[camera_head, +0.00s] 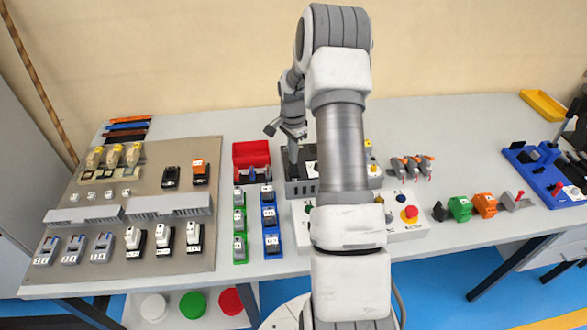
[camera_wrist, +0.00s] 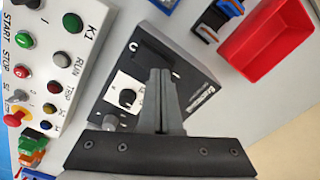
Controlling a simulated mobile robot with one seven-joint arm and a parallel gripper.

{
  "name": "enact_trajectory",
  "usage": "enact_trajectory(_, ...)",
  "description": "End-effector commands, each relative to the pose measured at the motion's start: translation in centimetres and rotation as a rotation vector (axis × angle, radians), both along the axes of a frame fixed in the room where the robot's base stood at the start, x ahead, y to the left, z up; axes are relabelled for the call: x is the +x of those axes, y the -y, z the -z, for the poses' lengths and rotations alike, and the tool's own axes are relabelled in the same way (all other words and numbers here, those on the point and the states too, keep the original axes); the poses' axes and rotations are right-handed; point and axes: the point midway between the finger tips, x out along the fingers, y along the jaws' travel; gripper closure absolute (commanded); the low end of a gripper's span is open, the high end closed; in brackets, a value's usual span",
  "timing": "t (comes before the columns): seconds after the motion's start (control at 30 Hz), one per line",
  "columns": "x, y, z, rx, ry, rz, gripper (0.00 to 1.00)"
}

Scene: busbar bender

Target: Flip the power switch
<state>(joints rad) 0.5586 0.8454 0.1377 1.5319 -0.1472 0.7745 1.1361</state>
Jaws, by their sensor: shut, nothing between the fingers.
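A dark control box (camera_wrist: 195,90) lies under my gripper in the wrist view. It carries a white plate with a black rotary knob (camera_wrist: 127,97), and a grey knob (camera_wrist: 110,121) sits nearer the gripper's body. I cannot tell which control is the power switch. My gripper (camera_wrist: 161,72) is shut and empty, its fingertips over the box, right of the black knob. Its fingers hide part of the box top; contact cannot be told. In the head view the box (camera_head: 301,188) stands on the table, partly hidden by my arm.
A white panel (camera_wrist: 45,75) with several coloured buttons is beside the box; its red emergency button (camera_head: 409,214) shows in the head view. A red bin (camera_head: 247,152) and several small modules stand left of the box. Free table lies at the back right.

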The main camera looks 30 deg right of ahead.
Motion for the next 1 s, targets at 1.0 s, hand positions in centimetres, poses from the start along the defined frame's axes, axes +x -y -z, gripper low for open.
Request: enact_trajectory(1.0, 0.0, 0.0, 1.6, 0.001, -0.001, -0.001, 1.0)
